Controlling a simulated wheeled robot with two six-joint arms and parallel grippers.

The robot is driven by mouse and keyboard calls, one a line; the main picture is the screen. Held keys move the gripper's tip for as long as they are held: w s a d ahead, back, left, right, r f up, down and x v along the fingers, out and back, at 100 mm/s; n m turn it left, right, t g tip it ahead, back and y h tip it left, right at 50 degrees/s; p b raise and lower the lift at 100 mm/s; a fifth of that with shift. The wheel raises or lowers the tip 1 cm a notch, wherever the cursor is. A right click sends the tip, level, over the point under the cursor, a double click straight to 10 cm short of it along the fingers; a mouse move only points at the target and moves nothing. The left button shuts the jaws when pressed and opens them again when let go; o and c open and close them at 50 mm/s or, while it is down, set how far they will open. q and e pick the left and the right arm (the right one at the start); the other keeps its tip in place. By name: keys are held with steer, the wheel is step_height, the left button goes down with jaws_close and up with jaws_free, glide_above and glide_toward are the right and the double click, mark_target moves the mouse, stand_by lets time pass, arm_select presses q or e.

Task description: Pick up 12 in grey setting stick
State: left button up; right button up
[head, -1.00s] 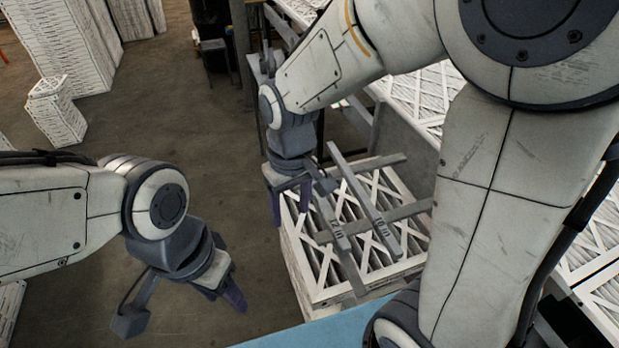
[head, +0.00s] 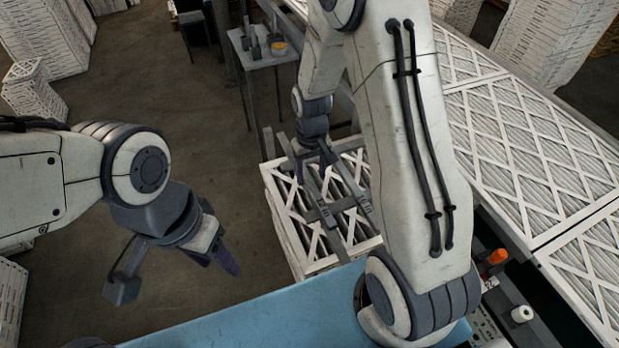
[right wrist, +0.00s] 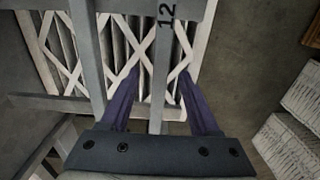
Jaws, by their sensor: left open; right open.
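The 12 in grey setting stick (head: 325,212) lies on top of a stack of boxed filters, across another grey bar. Its "12" label shows in the right wrist view (right wrist: 164,50). My right gripper (head: 312,168) is open over the far end of the sticks. In the right wrist view its two dark purple fingers (right wrist: 159,72) are apart, one on each side of the 12 in stick in the picture, with gaps to both sides. I cannot tell how far above it they are. My left gripper (head: 228,262) is open and empty over the floor at left.
A second, parallel grey stick (head: 350,187) lies to the right of the 12 in one. The filter stack (head: 290,225) stands beyond the blue surface (head: 270,318). A filter-covered conveyor (head: 530,150) runs along the right. A small table (head: 262,52) stands behind.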

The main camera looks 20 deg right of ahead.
mark_target(309, 182)
steer(key=shift+f, duration=1.45)
jaws_close()
steer(key=shift+r, duration=0.1)
